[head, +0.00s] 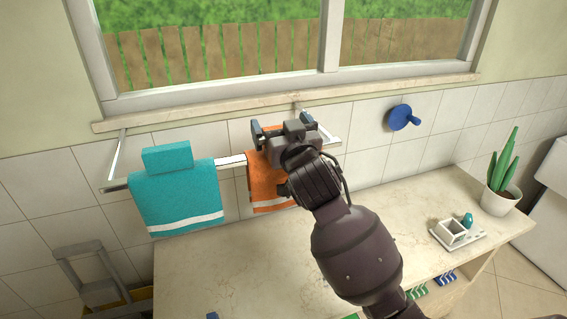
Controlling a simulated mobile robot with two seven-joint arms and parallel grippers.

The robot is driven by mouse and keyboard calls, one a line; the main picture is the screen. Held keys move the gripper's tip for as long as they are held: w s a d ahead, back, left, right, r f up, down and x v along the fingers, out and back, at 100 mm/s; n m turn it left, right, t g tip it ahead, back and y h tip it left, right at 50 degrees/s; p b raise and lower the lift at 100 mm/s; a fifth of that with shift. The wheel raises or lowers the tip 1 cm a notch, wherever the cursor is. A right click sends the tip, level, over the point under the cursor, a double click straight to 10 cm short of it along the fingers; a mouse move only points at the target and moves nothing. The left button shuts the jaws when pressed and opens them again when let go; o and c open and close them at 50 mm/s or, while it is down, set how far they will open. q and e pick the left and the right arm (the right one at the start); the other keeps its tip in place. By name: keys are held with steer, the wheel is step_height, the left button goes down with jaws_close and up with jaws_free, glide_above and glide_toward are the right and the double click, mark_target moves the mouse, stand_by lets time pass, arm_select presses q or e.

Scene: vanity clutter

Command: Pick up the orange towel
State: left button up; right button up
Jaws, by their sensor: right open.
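The orange towel (265,188) hangs on a wall rail (230,161) below the window. My right gripper (283,128) is at the top of the towel, with its jaws open. From this angle the gripper and wrist cover the towel's upper and right part, and I cannot tell whether the fingers touch it. My left gripper is not in view.
A teal towel (178,198) hangs on the same rail to the left. A window sill (200,113) runs just above. A blue wall knob (400,117) is to the right. The counter (210,265) holds a potted plant (497,200) and a small white tray (465,241).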

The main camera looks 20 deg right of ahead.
steer(key=shift+w, duration=0.2)
steer(key=c, duration=0.9)
steer(key=shift+c, duration=0.2)
